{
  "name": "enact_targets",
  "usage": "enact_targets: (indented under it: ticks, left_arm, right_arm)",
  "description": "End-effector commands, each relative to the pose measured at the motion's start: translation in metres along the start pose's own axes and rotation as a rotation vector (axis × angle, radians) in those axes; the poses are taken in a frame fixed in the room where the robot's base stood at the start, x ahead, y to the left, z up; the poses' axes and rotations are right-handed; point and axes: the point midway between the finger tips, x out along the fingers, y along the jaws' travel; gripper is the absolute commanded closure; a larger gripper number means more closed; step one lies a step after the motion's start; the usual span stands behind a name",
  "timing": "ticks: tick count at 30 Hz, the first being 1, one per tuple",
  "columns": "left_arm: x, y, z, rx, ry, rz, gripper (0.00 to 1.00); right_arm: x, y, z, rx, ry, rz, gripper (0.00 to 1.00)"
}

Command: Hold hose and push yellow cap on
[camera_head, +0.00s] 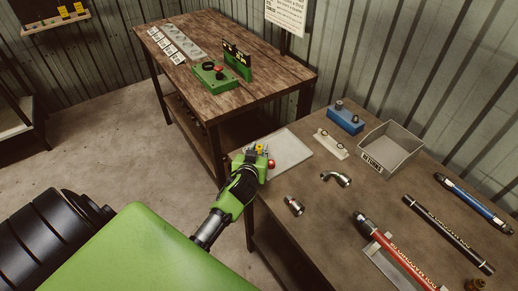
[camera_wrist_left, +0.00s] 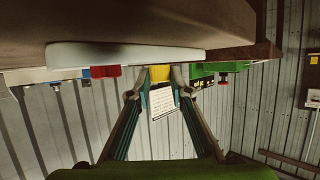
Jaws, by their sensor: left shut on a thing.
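My left gripper (camera_head: 257,156) is at the left edge of the near workbench, by a white plate (camera_head: 292,153). It is shut on a small yellow cap (camera_head: 260,148); in the left wrist view the yellow cap (camera_wrist_left: 160,73) sits between the two fingertips, just beside the white plate (camera_wrist_left: 120,54). Three hoses lie on the right of the bench, apart from the gripper: a red one (camera_head: 408,262), a black one (camera_head: 447,232) and a blue one (camera_head: 473,200). My right gripper is not in view.
A small red piece (camera_head: 271,164) is close beside the gripper. Metal fittings (camera_head: 294,206) (camera_head: 337,179), a grey open bin (camera_head: 405,151), a white holder (camera_head: 331,146) and a blue block (camera_head: 346,119) stand on the bench. A second table (camera_head: 268,92) behind bears a green device (camera_head: 214,76).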

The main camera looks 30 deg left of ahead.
Motion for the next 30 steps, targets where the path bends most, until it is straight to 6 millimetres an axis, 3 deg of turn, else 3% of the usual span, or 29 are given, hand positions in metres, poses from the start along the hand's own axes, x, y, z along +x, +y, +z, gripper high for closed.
enact_targets:
  ticks: [1, 15, 26, 30]
  left_arm:
    - [-0.004, 0.000, -0.011, -0.001, 0.001, 0.000, 1.00]
    - [-0.022, 0.000, -0.052, -0.001, 0.001, 0.000, 1.00]
    - [-0.021, -0.001, -0.051, 0.001, 0.001, 0.000, 1.00]
    - [-0.019, -0.013, -0.042, 0.005, 0.002, 0.007, 1.00]
  right_arm:
    - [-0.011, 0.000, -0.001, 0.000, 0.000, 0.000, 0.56]
    - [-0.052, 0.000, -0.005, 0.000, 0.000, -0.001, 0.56]
    - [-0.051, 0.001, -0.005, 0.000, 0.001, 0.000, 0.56]
    - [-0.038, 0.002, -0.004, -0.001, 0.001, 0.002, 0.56]
